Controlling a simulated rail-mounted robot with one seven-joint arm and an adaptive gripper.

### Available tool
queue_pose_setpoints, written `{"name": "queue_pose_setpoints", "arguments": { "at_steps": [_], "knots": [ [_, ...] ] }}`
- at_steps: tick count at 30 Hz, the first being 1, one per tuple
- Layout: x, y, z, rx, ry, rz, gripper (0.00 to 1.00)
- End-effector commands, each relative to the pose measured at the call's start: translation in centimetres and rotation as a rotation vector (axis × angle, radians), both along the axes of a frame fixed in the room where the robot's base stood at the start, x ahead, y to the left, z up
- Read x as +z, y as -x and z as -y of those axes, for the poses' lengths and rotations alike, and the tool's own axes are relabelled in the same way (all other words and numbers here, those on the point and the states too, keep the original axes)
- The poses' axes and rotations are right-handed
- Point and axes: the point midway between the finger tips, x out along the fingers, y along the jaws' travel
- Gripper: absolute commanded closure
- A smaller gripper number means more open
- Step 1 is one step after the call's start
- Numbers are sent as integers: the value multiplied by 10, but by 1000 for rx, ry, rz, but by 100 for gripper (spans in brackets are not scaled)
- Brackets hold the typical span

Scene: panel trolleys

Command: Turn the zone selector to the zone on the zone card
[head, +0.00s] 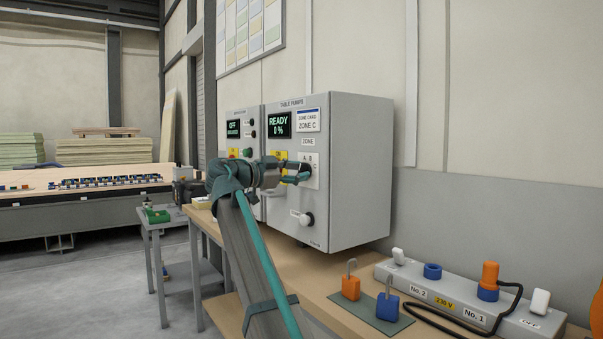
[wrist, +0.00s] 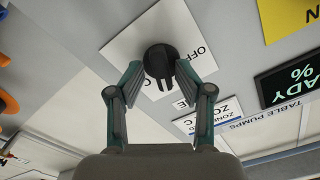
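The zone selector is a black knob (wrist: 160,60) on a white plate (wrist: 122,48), upside down in the wrist view. In the head view the knob (head: 306,171) and its plate (head: 309,159) are partly hidden by my gripper. The zone card (head: 308,121) above reads ZONE C; part of it shows in the wrist view (wrist: 207,118). My gripper (wrist: 160,74) is open, with one fingertip on each side of the knob and a small gap visible. "OFF" is legible on the plate; I cannot tell where the knob points.
On the bench are an orange padlock (head: 351,287), a blue padlock (head: 387,306) and a socket strip (head: 445,300). Another cabinet adjoins on the left.

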Motion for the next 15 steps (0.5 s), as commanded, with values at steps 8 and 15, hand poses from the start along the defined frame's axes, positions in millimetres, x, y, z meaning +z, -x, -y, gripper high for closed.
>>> {"name": "queue_pose_setpoints", "arguments": {
  "at_steps": [8,15],
  "knots": [
    [0,15,-21,1,0,0,54],
    [0,28,-38,2,0,0,54]
  ]
}}
